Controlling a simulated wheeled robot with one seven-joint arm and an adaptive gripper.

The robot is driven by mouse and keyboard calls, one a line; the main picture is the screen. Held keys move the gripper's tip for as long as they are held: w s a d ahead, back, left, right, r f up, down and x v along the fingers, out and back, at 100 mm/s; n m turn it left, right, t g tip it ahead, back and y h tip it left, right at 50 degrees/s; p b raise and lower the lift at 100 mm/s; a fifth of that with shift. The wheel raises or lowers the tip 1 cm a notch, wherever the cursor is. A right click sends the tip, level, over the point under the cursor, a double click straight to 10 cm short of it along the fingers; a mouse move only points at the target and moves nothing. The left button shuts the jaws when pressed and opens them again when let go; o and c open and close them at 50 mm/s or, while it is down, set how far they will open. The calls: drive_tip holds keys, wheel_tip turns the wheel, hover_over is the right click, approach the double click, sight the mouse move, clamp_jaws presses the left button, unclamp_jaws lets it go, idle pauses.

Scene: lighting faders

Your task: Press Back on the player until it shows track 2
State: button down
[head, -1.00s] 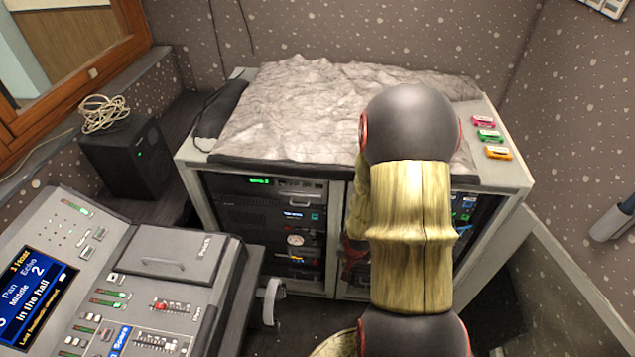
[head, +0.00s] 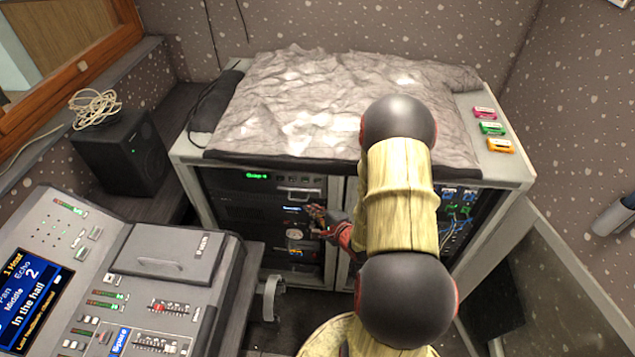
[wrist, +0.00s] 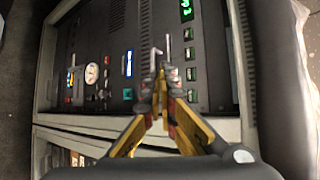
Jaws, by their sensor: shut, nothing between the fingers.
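The player (head: 228,180) is the dark top unit in the left bay of the rack, with a green lit display (head: 257,176). The display also shows at the top of the wrist view (wrist: 187,10), turned sideways; I cannot read its digits surely. A line of several small buttons (wrist: 191,74) runs from the display in the wrist view. I cannot read which is Back. My gripper (head: 314,216) is shut and empty in front of the left bay, lower than the player in the head view. In the wrist view its fingertips (wrist: 165,84) are left of the buttons, apparently not touching them.
Below the player are units with a blue display (wrist: 128,63) and a round white gauge (wrist: 91,73). A crumpled grey cover (head: 310,100) lies on the rack top beside several coloured cassettes (head: 492,128). The mixing desk (head: 130,285) stands at left.

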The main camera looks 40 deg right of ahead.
sight(318, 182)
idle(0.3)
drive_tip(key=w+d+b, duration=0.1)
drive_tip(key=w+d, duration=0.4)
drive_tip(key=d, duration=0.1)
drive_tip(key=shift+w+d, duration=0.35)
drive_tip(key=shift+d, duration=0.1)
idle(1.4)
drive_tip(key=shift+w+d, duration=0.25)
drive_tip(key=shift+w, duration=0.05)
drive_tip(key=shift+w+d+r+p, duration=0.15)
drive_tip(key=shift+w+d+p, duration=0.15)
drive_tip(key=shift+d, duration=0.1)
idle(1.1)
drive_tip(key=shift+a, duration=0.1)
drive_tip(key=shift+s+a+p, duration=0.35)
drive_tip(key=shift+s+a, duration=0.1)
drive_tip(key=shift+s, duration=0.1)
